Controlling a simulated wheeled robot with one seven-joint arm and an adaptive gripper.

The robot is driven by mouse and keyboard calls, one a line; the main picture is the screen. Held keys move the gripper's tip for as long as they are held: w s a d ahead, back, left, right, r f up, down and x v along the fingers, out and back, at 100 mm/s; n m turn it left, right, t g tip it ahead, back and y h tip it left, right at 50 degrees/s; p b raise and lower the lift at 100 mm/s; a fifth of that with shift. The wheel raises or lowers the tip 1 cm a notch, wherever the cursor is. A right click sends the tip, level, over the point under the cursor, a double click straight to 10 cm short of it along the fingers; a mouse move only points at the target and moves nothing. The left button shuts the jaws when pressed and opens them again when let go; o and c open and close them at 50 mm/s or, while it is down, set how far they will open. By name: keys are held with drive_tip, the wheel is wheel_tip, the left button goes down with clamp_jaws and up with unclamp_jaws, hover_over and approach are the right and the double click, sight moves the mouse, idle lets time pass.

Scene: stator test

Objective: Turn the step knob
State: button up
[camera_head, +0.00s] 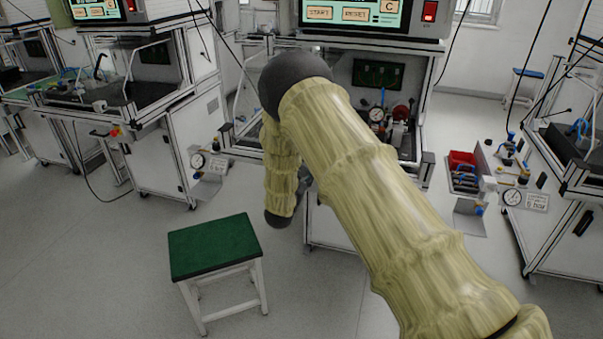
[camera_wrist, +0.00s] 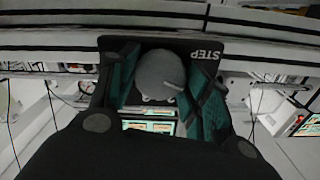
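The step knob (camera_wrist: 160,75) is a round grey knob with a small pointer mark, in the upper middle of the wrist view. It sits by a dark panel (camera_wrist: 227,47) with the word STEP, seen upside down. My gripper (camera_wrist: 162,85) is at the knob, with one dark green finger on its left and one on its right. The fingers are very close to the knob's sides; I cannot tell whether they touch it. In the head view my arm hides the knob and the gripper's fingertips.
A workstation (camera_head: 430,50) with a lit screen, a red switch and gauges stands behind my arm. A green-topped stool (camera_head: 213,246) stands on the floor at the lower left. Other workstations stand at left and right. The floor around the stool is open.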

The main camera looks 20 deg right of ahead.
drive_tip(key=shift+f+b, duration=0.1)
drive_tip(key=shift+b, duration=0.2)
drive_tip(key=shift+m+b, duration=3.6)
drive_tip(key=shift+m, duration=0.7)
drive_tip(key=o, duration=1)
drive_tip(key=shift+d, duration=0.1)
drive_tip(key=shift+o, duration=0.2)
drive_tip(key=shift+s, duration=0.1)
